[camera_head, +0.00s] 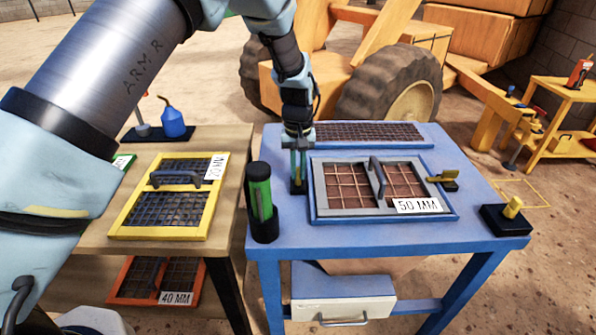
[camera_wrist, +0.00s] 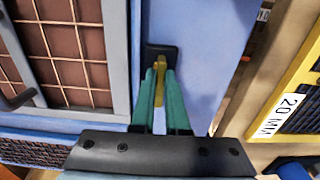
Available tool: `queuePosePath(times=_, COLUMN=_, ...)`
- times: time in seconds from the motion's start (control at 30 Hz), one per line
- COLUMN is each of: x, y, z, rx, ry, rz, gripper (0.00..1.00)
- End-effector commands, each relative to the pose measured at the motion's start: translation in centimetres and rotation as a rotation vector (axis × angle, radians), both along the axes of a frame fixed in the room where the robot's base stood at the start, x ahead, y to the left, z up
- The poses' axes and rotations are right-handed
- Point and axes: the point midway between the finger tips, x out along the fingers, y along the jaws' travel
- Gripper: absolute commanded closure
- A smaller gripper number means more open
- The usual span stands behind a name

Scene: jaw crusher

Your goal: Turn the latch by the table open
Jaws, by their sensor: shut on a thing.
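The latch (camera_wrist: 160,68) is a yellow lever on a small black base on the blue table, beside the grey frame of the 50 MM screen (camera_head: 345,187). In the wrist view my gripper (camera_wrist: 160,88) has its two teal fingers closed around the lever, one on each side. The lever lies along the screen frame's side edge. A second yellow latch (camera_head: 443,178) sits at the screen's right side, pointing sideways.
A green cylinder in a black holder (camera_head: 262,203) stands close left of my gripper. A black box with a yellow knob (camera_head: 506,216) is on the table's right corner. The wooden table at left bears a yellow 20 MM screen (camera_head: 205,225). The blue table's right rear is clear.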

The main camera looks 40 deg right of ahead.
Motion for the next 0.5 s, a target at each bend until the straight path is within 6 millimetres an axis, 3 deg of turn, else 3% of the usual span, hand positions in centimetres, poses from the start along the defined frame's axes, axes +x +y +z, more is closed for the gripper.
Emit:
queuePosePath(times=0.47, x=0.06, y=-0.07, z=0.10, rx=-0.002, ry=-0.001, rz=0.013, gripper=1.00)
queuePosePath(times=0.5, x=0.06, y=-0.07, z=0.10, rx=-0.002, ry=-0.001, rz=0.013, gripper=0.84)
